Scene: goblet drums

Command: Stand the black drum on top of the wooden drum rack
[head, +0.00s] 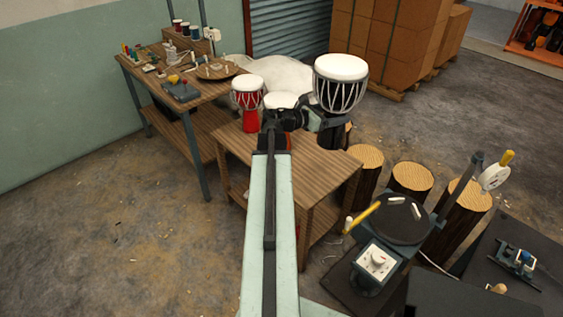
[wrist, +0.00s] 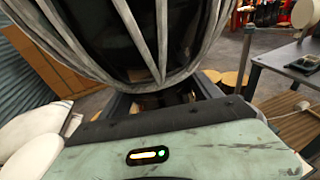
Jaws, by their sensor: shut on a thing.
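The black drum (head: 338,92) has a white head and pale ropes around a dark bowl. It is upright, held up by my gripper (head: 325,122) at its lower part. In the wrist view its roped bowl (wrist: 125,35) fills the top, and the dark gripper jaws (wrist: 165,98) are beneath it, shut on the drum. The wooden drum rack (head: 290,165) is a low slatted table with a lower shelf. The drum appears near its far right corner; the height between them cannot be told. My arm hides part of the rack top.
A red drum (head: 248,104) stands on the rack's left, with another white-headed drum (head: 281,100) behind my gripper. A workbench (head: 165,85) is at the left. Log stumps (head: 411,178) and a stand with a dark round plate (head: 401,222) are at the right. Cardboard boxes (head: 395,42) stand behind.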

